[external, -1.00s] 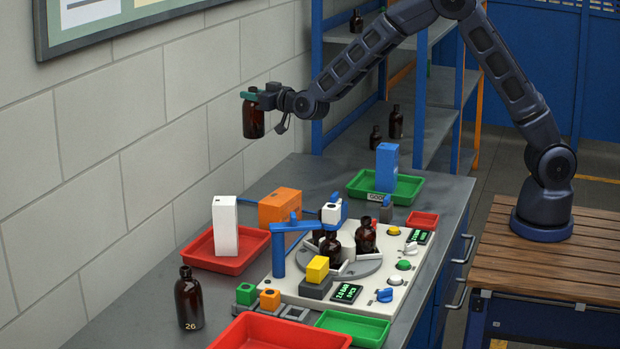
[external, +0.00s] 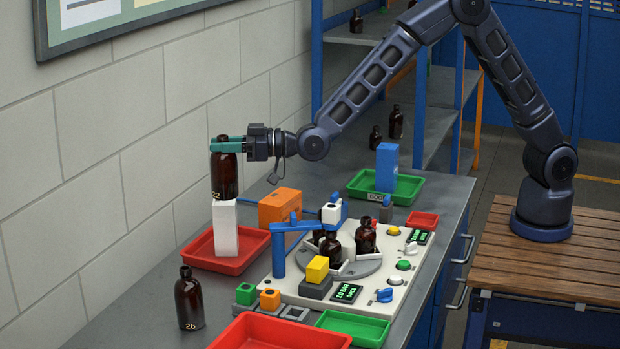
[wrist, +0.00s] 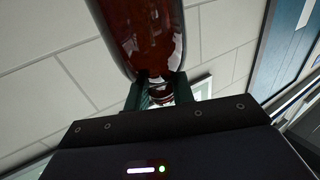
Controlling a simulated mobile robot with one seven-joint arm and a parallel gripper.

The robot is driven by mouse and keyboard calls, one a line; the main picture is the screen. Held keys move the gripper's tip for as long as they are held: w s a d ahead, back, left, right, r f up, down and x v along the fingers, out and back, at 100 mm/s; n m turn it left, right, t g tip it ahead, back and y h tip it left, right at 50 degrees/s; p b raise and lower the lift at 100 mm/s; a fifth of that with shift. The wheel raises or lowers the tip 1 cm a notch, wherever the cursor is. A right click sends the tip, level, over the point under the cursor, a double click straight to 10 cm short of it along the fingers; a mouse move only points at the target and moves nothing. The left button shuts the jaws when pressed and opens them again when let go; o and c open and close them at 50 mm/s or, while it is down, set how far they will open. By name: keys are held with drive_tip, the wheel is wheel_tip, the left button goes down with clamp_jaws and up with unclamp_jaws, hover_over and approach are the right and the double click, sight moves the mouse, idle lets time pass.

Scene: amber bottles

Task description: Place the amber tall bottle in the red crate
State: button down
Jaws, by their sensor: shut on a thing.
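My gripper (external: 229,145) is shut on the neck of an amber tall bottle (external: 225,177), held upright with a pale number low on its side. In the external view the bottle's base meets the top of a white box (external: 225,228); I cannot tell whether they touch. The white box stands in a red crate (external: 205,259) by the wall. In the wrist view, the green fingers (wrist: 158,92) close around the neck of the bottle (wrist: 140,35). Another red crate (external: 262,341) is at the front edge, partly cut off.
Another amber bottle (external: 189,301) stands at the front left. A machine panel (external: 390,262) with a turntable of bottles and a blue post (external: 278,250) fills the middle. An orange box (external: 279,207) and a green tray (external: 412,189) with a blue box are behind.

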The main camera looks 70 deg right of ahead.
drive_tip(key=s+a+r+n+g+y, duration=0.1)
drive_tip(key=s+a+n+g+y, duration=0.3)
drive_tip(key=s+a, duration=1.05)
drive_tip(key=s+a+r+n+g+y, duration=0.2)
drive_tip(key=s+a+n+g+y, duration=0.15)
drive_tip(key=s+a, duration=1.1)
wheel_tip(320, 180, down, 25)
drive_tip(key=shift+s+y, duration=0.35)
drive_tip(key=shift+s, duration=0.05)
drive_tip(key=shift+d+f, duration=0.1)
drive_tip(key=shift+f, duration=0.05)
drive_tip(key=c, duration=1.2)
unclamp_jaws()
drive_tip(key=shift+f, duration=0.1)
